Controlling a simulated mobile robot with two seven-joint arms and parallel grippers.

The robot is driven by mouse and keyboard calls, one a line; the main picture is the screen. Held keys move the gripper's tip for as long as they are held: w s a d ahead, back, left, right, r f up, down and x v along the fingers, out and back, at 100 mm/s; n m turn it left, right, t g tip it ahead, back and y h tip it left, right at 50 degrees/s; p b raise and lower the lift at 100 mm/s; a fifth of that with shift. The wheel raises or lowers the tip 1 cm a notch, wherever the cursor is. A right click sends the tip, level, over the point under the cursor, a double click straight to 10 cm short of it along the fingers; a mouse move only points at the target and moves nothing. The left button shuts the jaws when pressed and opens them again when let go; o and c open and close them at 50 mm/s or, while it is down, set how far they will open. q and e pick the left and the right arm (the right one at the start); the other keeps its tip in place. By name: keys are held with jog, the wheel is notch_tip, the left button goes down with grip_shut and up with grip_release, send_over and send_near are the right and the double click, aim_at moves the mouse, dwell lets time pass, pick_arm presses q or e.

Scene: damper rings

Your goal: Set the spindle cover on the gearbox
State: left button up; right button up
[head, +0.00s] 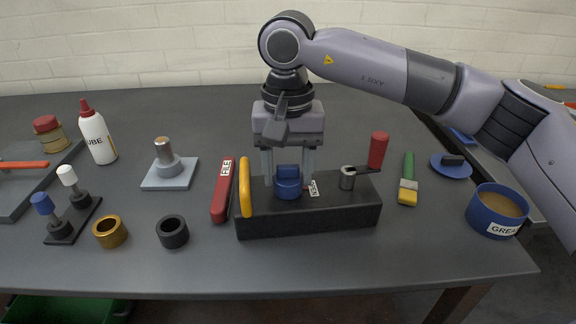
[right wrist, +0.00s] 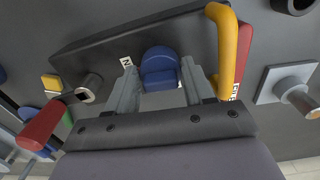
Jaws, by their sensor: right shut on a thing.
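The blue spindle cover (head: 288,187) is a short round cap with a raised tab. My right gripper (head: 288,178) points straight down and is shut on it, one finger on each side. The cover is upright at the middle of the long black gearbox (head: 335,215), its lower edge at the top face; I cannot tell whether it is fully seated. The right wrist view shows the cover (right wrist: 160,70) between the fingers, over the gearbox (right wrist: 100,45). Any spindle under it is hidden. My left gripper is not in view.
Black (head: 172,232) and brass (head: 109,231) rings lie left. A grease tub (head: 497,212) and blue lid (head: 451,167) are right.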

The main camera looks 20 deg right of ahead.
jog(key=shift+f, duration=0.15)
jog(key=o, duration=1.1)
notch_tip(320, 180, up, 7)
jog(key=shift+r, duration=0.15)
grip_shut()
